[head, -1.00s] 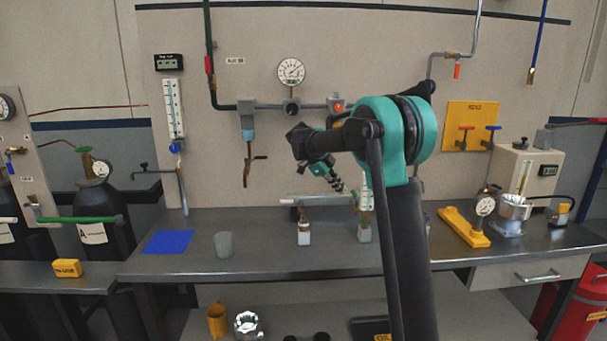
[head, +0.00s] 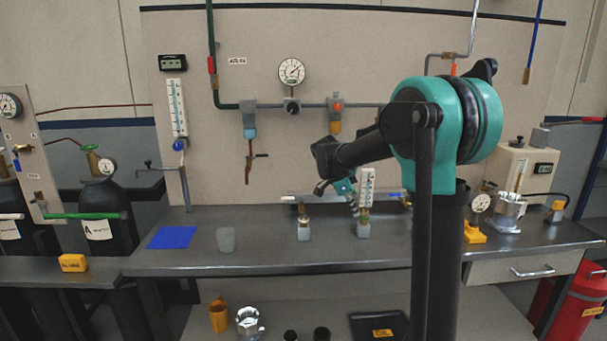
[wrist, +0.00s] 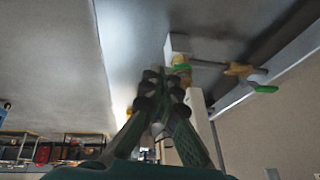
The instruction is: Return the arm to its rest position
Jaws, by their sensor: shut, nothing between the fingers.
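My arm rises from the bottom right of the head view and bends left over the bench (head: 280,255). My gripper (head: 352,204) hangs at its far end, above the back part of the bench and close to a white gauge on a grey block (head: 363,230). Part of it is hidden by the wrist and gauge. In the wrist view the fingers of my gripper (wrist: 160,85) meet at their tips with nothing held. A pale block with a yellow and green fitting (wrist: 180,60) shows just beyond the fingertips.
A small fitting on a grey block (head: 304,230), a translucent cup (head: 225,240) and a blue mat (head: 172,237) stand left of the gripper. A yellow-based dial gauge (head: 475,235) and metal pot (head: 508,212) stand right of my arm. Pipes and a wall gauge (head: 291,72) are behind.

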